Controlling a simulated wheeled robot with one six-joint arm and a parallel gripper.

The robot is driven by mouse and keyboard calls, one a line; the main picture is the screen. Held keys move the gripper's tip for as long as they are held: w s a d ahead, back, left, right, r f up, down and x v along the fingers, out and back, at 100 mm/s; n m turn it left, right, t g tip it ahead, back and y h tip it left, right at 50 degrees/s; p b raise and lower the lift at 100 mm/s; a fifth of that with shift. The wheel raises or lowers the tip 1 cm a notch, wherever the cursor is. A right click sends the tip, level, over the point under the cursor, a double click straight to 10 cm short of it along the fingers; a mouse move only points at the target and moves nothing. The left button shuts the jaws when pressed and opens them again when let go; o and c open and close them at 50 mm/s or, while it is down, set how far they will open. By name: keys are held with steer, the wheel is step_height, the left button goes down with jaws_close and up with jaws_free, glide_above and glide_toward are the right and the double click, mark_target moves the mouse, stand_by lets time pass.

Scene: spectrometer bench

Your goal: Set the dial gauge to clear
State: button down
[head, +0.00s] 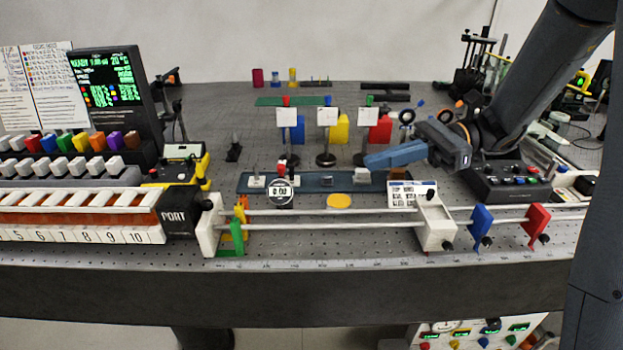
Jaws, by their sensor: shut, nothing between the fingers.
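The dial gauge (281,191) is a small round black-rimmed gauge with a white readout, too small to read surely. It stands at the front left of the dark blue rail (318,183) near the middle of the bench. A red knob shows just above it. My gripper (368,162) comes in from the right with its blue-grey fingers pointing left. The fingers are shut and empty. They are to the right of the gauge, apart from it, and appear above the right part of the rail.
Blue, yellow and red plates on stands (327,135) rise behind the rail. White rods (330,211) run across the front, with a labelled card (412,193) at right. A black PORT box (178,212) and a screen (106,88) stand left. A control box (510,182) sits right.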

steer(key=shift+a, duration=0.1)
steer(key=p, duration=0.3)
glide_toward(282, 185)
steer(key=x, duration=0.2)
steer(key=f+x, duration=0.1)
steer(key=x, duration=0.1)
steer(key=shift+a, duration=0.3)
steer(key=shift+t, duration=0.3)
